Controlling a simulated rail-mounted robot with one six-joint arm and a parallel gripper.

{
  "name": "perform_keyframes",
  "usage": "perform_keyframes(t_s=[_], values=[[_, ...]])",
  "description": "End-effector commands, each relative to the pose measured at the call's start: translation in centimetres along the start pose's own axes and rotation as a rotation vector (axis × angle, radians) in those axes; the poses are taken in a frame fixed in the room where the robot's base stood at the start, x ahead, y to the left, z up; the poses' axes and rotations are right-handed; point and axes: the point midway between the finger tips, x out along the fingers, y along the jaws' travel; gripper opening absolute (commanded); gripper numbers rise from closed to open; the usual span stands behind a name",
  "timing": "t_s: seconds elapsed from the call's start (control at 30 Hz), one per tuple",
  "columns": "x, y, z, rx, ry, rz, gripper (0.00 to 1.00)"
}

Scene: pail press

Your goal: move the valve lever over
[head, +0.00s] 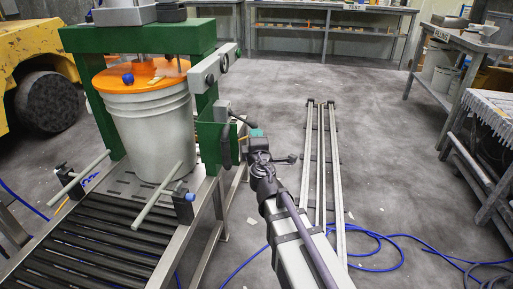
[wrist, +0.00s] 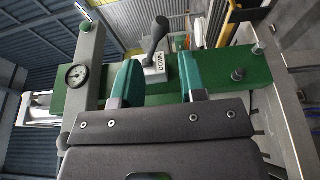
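The valve lever (wrist: 156,36) is a black handle with a rounded knob. In the wrist view it stands at top centre, tilted with its knob up and to the right, above a plate marked DOWN (wrist: 155,66) on the green press frame (wrist: 220,72). My gripper (wrist: 158,80) is open, with its two green-tipped fingers apart and nothing between them. The lever appears beyond the fingertips, in line with the gap; I cannot tell the exact distance. In the head view my gripper (head: 256,133) is beside the press's right post, and the lever is hard to make out.
A white pail (head: 152,130) with an orange lid (head: 141,76) stands under the green press (head: 140,38) on a roller conveyor (head: 95,240). A pressure gauge (wrist: 75,76) is on the post at left. Blue hose (head: 375,240) lies on the floor at right.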

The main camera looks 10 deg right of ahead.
Motion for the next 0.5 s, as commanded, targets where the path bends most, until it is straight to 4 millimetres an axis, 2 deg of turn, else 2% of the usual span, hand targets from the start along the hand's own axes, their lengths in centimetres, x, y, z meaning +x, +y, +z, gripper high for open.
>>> perform_keyframes(t_s=[0.27,0.5], values=[[1.6,0.0,0.0,0.002,-0.003,0.000,0.38],[5.1,0.0,0.1,0.003,-0.005,-0.001,0.38]])
